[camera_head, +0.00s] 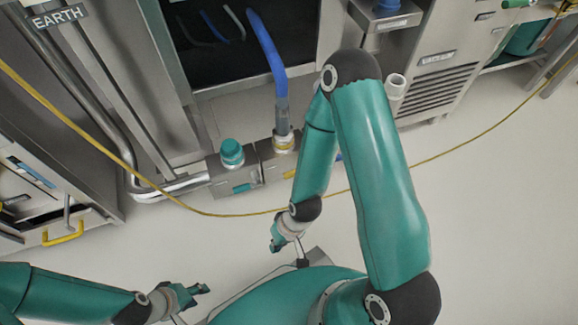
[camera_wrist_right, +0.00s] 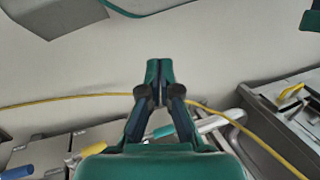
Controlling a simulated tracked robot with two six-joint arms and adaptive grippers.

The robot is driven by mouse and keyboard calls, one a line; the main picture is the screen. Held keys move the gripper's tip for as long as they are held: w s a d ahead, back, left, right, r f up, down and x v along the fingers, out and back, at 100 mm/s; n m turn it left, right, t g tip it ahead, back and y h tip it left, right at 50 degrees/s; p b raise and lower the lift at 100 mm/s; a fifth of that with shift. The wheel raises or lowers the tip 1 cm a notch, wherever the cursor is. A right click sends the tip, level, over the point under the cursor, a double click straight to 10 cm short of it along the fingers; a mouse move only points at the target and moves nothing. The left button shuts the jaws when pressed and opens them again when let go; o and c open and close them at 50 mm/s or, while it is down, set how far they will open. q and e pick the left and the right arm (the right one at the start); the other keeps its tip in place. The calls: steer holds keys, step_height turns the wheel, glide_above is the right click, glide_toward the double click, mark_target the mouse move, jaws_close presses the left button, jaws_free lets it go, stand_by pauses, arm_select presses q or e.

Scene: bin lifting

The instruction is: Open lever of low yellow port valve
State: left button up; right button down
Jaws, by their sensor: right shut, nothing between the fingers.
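The yellow-ringed port (camera_head: 284,141) stands low at the foot of the middle machine, with a hose going into its top. Its yellow lever (camera_head: 291,174) is partly hidden behind my right arm in the head view. The yellow lever also shows at lower left in the right wrist view (camera_wrist_right: 72,160). My right gripper (camera_head: 276,243) is shut and empty, over the floor in front of the ports and apart from the lever. Its closed fingers show in the right wrist view (camera_wrist_right: 159,68). My left gripper (camera_head: 196,291) is at the lower left, far from the valve; its finger opening is unclear.
A teal-capped port (camera_head: 232,152) with a teal lever (camera_head: 243,187) is left of the yellow one. A blue lever (camera_wrist_right: 17,172) is beyond it. A yellow cable (camera_head: 212,214) runs across in front. A cabinet with a yellow handle (camera_head: 63,236) stands left. Open floor lies right.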

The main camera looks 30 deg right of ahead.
steer(key=w+d+r+t+h+p, duration=0.1)
steer(key=w+d+r+h+p, duration=0.2)
steer(key=w+d+p, duration=0.35)
steer(key=w+d+r+h+p, duration=0.35)
steer(key=w+d, duration=0.45)
steer(key=w, duration=0.4)
steer(key=b+x, duration=0.2)
steer(key=x, duration=0.2)
steer(key=b+x, duration=0.3)
steer(key=x, duration=0.2)
steer(key=b+x, duration=0.2)
steer(key=x, duration=0.2)
steer(key=shift+w+d+f, duration=0.1)
steer(key=shift+d+f, duration=0.2)
steer(key=shift+d, duration=0.1)
